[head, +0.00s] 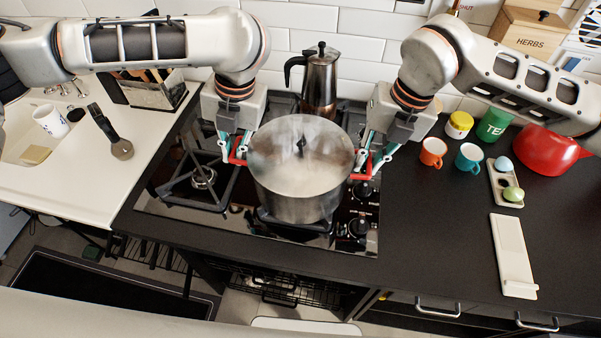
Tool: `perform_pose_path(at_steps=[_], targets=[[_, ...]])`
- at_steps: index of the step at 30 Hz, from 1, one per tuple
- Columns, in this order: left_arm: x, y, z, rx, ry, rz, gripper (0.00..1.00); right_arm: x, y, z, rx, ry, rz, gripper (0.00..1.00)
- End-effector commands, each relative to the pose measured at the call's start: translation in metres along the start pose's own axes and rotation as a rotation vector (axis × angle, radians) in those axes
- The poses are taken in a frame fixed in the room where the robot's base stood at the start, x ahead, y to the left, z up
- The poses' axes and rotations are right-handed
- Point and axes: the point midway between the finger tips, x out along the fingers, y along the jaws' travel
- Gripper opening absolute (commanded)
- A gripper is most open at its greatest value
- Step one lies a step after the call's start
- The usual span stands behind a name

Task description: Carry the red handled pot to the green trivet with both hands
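The pot (301,185) is a tall steel one with a lid and dark knob, upright over the front of the hob. Its red handles stick out left (238,158) and right (360,176). My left gripper (234,150) points down at the left handle, with its fingers around or beside it. My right gripper (375,163) is likewise at the right handle. I cannot tell whether either is closed on the handle, or whether the pot's base touches the grate. I see no green trivet.
A moka pot (319,80) stands behind the pot. To the right are an orange mug (432,153), a teal mug (468,159), a green tea tin (493,125), a red kettle (548,152), an egg tray (507,183) and a white rest (512,257). Dark counter (430,235) right of the hob is clear.

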Motion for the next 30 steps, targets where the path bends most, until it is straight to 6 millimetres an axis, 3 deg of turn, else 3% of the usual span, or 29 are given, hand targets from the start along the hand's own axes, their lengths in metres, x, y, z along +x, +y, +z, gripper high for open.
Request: perform_pose_path(at_steps=[8, 10, 30], targets=[[0.001, -0.0001, 0.0, 0.0, 0.0, -0.001, 0.1, 0.0011, 0.0, 0.0, 0.0, 0.0, 0.0, 0.14], [0.001, -0.0001, -0.0001, 0.0, 0.0, -0.001, 0.0, 0.001, 0.0, 0.0, 0.0, 0.0, 0.0, 0.0], [-0.0066, 0.0011, 0.0015, -0.001, -0.006, -0.001, 0.0, -0.0066, 0.002, 0.0012, -0.001, -0.006, 0.003, 0.0]])
